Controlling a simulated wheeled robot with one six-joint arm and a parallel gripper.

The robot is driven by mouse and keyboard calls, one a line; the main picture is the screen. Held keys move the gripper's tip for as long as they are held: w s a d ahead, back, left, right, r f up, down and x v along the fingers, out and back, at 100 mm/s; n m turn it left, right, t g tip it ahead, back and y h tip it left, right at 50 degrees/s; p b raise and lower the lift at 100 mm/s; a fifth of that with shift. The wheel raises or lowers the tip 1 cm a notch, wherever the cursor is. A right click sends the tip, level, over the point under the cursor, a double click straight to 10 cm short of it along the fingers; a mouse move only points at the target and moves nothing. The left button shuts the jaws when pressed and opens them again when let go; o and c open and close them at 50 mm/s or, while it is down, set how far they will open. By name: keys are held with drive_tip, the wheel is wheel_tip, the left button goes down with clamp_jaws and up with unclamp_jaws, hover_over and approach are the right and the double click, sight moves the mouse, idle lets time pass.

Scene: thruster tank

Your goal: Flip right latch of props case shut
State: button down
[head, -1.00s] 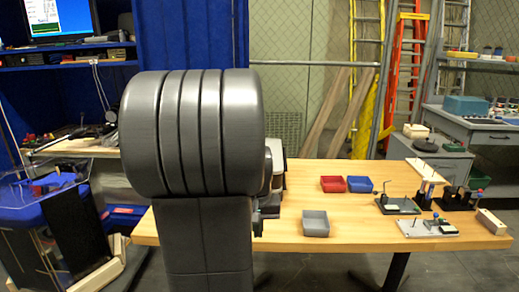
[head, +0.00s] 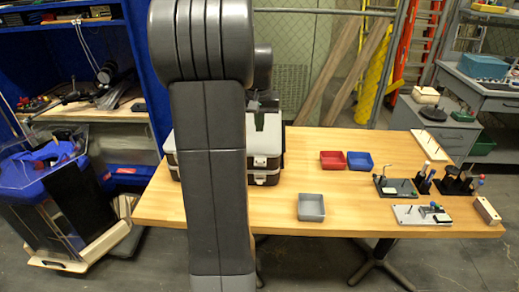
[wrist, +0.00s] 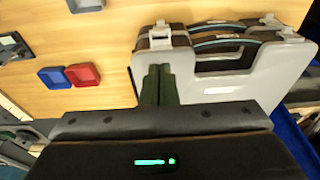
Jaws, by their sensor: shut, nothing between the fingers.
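The props case (head: 270,133) stands on the wooden table, grey on top with a darker lower part. My arm hides its left part in the head view. Its right latch (head: 260,161) shows as a pale plate on the front edge. In the wrist view the case (wrist: 262,70) shows its handle and two latches: the latch nearer the bins (wrist: 160,36) and the other (wrist: 268,21). I cannot tell whether either latch is closed. My gripper (wrist: 160,70) is shut and empty, its green-grey fingertips over the case close to the latch nearer the bins; contact is unclear.
A red bin (head: 333,161), a blue bin (head: 360,161) and a grey bin (head: 311,207) sit right of the case. Tool stands (head: 397,188) and a pale block (head: 486,210) lie farther right. The table front is clear.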

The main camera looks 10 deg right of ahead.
sight(260, 161)
drive_tip(key=shift+f, duration=0.1)
drive_tip(key=f, duration=0.4)
drive_tip(key=w+f+p, duration=0.1)
drive_tip(key=f, duration=0.4)
drive_tip(key=w+f, duration=0.1)
drive_tip(key=f, duration=0.3)
drive_tip(key=shift+w+d+f+p, duration=0.1)
drive_tip(key=shift+d+f+p, duration=0.2)
drive_tip(key=shift+d, duration=0.05)
